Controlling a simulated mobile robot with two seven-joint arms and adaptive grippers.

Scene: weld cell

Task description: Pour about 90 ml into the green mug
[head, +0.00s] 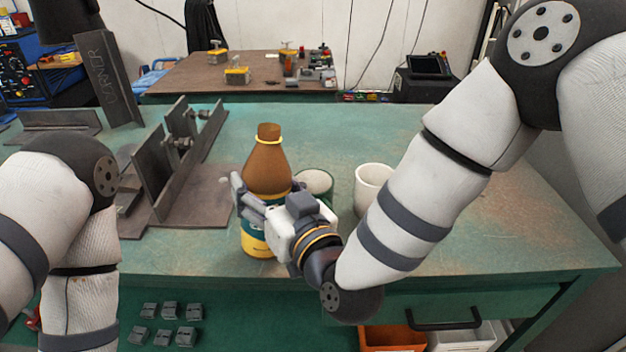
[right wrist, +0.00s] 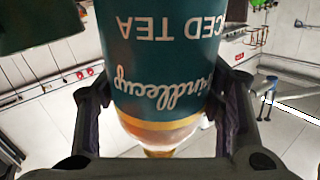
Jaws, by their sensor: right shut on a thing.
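A brown iced tea bottle (head: 267,172) with a yellow neck ring and teal label stands upright near the front of the green workbench. My right gripper (head: 255,203) is shut around its label; the bottle (right wrist: 165,65) also fills the middle of the right wrist view between the fingers (right wrist: 160,115). I cannot tell whether its base touches the bench. The green mug (head: 327,189), pale inside, stands just right of the bottle, partly hidden behind my right gripper. My left arm shows at the left, but its gripper is out of view.
A white mug (head: 373,183) stands right of the green mug, close to my right forearm. Dark steel angle pieces (head: 178,185) take up the left of the workbench (head: 480,240). The bench behind the mugs and at the right is clear.

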